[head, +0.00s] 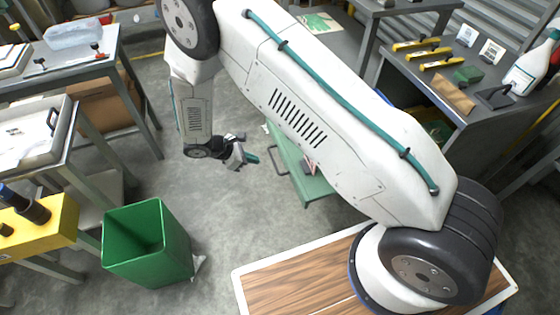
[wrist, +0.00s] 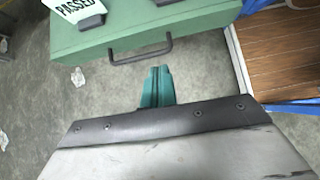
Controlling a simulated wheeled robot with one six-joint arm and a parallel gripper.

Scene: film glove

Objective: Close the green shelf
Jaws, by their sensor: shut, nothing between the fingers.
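The green shelf (head: 306,187) is a drawer-like unit, partly hidden behind my arm in the head view. It stands out over the floor, with a dark bar handle (head: 277,160) on its front. In the wrist view its green front (wrist: 205,27) and the handle (wrist: 141,50) show at the top. My gripper (head: 252,158) has teal fingers, which also show in the wrist view (wrist: 157,88). The fingers are shut and empty, pointing at the front near the handle. They look apart from it. The back of the shelf is hidden.
A white sign reading PASSED (wrist: 72,8) and dark items show on top of the shelf. A green bin (head: 150,245) stands on the floor at lower left. Workbenches with tools line both sides. Grey floor (head: 215,190) is clear around my gripper.

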